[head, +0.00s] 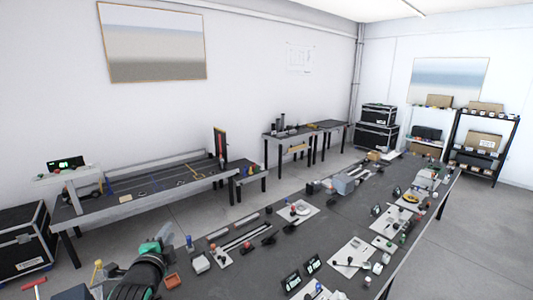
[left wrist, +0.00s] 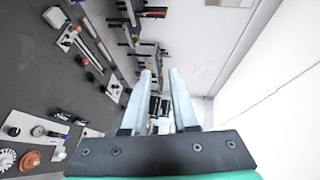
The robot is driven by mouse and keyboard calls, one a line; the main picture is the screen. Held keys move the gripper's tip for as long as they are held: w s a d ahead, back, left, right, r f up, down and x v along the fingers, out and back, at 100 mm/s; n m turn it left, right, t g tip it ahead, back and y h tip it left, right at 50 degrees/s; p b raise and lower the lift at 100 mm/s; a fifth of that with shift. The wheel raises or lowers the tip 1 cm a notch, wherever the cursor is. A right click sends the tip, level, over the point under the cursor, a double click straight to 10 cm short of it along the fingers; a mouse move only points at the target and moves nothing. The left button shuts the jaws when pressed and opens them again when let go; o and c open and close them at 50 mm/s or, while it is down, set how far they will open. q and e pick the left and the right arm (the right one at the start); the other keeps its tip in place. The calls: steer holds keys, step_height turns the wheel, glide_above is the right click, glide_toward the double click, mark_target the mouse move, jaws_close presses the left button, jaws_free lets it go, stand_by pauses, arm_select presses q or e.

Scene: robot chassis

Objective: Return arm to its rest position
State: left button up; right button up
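My left arm (head: 142,275) comes in at the lower left of the head view, black with a green band. Its left gripper (head: 168,238) is above the near left end of the long dark table (head: 250,270); its fingers are too small there to judge. In the left wrist view the left gripper (left wrist: 160,74) shows two pale fingers apart with nothing between them. They point across the room, clear of the table. My right gripper is in neither view.
The table carries several white plates, tools and small parts; a blue-topped bottle (head: 189,242) and an orange block (head: 172,281) are near my left gripper. A conveyor bench (head: 140,200) stands along the wall. Grey floor (head: 475,240) is clear at right.

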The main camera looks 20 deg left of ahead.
arm_select(q)
steer(key=s+d+r+n+t+h+p, duration=0.15)
steer(key=d+r+t+h, duration=0.5)
steer(key=d+r, duration=1.6)
steer(key=s+d+r+n+t+h, duration=0.2)
steer(key=s+d+r+n+t, duration=0.1)
steer(key=s+r, duration=0.4)
steer(key=s+d+r+n+t+h+p, duration=0.1)
steer(key=s+d+r+n+t+h, duration=0.1)
steer(key=s+r, duration=0.6)
steer(key=s+d+n+t, duration=0.1)
steer(key=n+t, duration=0.1)
steer(key=n, duration=0.1)
steer(key=shift+r+t, duration=0.3)
steer(key=shift+t, duration=0.05)
